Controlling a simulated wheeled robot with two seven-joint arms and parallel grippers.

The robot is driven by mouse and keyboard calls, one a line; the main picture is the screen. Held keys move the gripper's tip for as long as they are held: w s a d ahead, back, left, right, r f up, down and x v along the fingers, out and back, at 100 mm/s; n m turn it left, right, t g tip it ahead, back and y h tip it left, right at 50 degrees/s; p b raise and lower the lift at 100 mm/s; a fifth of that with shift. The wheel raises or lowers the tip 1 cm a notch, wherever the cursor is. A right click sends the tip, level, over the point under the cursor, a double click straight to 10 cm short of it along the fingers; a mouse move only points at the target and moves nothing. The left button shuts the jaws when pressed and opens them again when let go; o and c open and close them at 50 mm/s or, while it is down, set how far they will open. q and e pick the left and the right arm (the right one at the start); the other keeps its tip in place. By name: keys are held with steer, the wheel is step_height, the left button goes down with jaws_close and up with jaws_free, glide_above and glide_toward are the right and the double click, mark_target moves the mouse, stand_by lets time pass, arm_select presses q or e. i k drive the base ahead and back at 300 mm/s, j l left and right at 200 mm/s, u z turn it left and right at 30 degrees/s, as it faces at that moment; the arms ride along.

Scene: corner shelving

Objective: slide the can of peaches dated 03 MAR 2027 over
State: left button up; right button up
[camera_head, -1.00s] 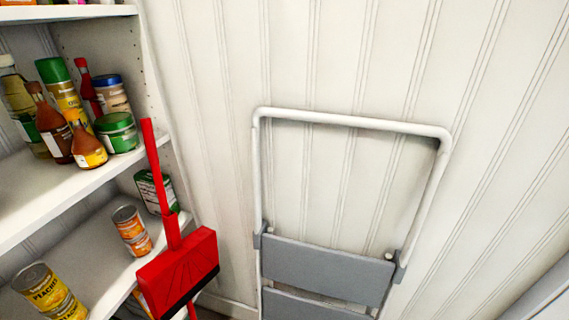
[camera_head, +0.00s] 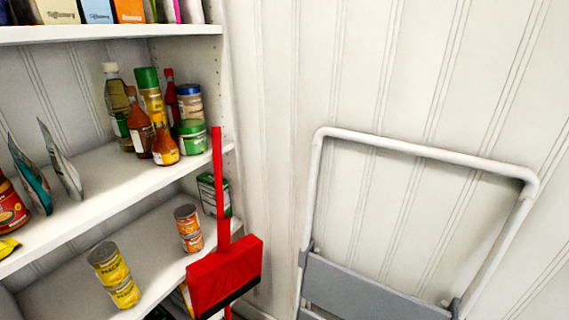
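Two yellow cans with peach labels, one on top of the other, stand on the lower shelf at the left. The upper can (camera_head: 107,262) shows part of the word PEACHES, and the lower can (camera_head: 124,292) sits under it, nearer the shelf's front edge. No date can be read on either can at this size. Neither of my grippers shows in the head view.
Two stacked orange cans (camera_head: 188,228) stand right of the peaches, with free shelf (camera_head: 150,262) between. A red dustpan (camera_head: 225,275) with upright handle stands before the shelf's right end. A folding step stool (camera_head: 420,150) leans on the wall. Bottles and jars (camera_head: 165,120) crowd the shelf above.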

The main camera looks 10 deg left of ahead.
mark_target(126, 298)
steer(key=u, duration=1.8)
steer(key=z, duration=0.35)
steer(key=k+j+z, duration=0.2)
steer(key=z, duration=0.3)
steer(key=k+j+z, duration=0.25)
steer(key=z, duration=0.2)
steer(key=k+j+z, duration=0.1)
steer(key=k+z, duration=0.15)
steer(key=z, duration=0.25)
